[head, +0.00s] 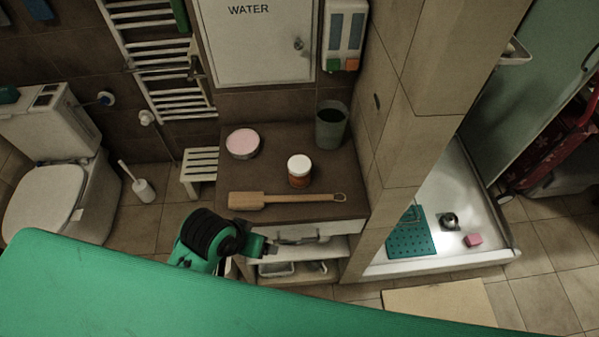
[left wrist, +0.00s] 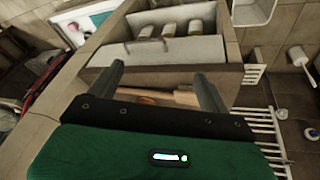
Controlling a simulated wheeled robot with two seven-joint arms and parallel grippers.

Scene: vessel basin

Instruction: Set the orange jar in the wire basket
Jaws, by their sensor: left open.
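The orange jar (head: 299,176) has a white lid and stands upright on the brown counter (head: 345,205), right of a pink round tin. My left gripper (head: 270,246) is at the counter's front edge, nearer than the jar and apart from it. In the left wrist view its two fingers (left wrist: 158,70) are spread, with nothing held between them. The cabinet front and its open shelf fill the view beyond them. I cannot clearly make out a wire basket; a small wire-like shape stands by the green mat in the shower tray. My right gripper is not in view.
A wooden brush (head: 285,198) lies across the counter front, between my left gripper and the jar. The pink tin (head: 242,144) and a grey-green cup (head: 331,126) stand behind. A tiled wall (head: 385,150) separates the counter from the shower tray with its green mat (head: 408,243).

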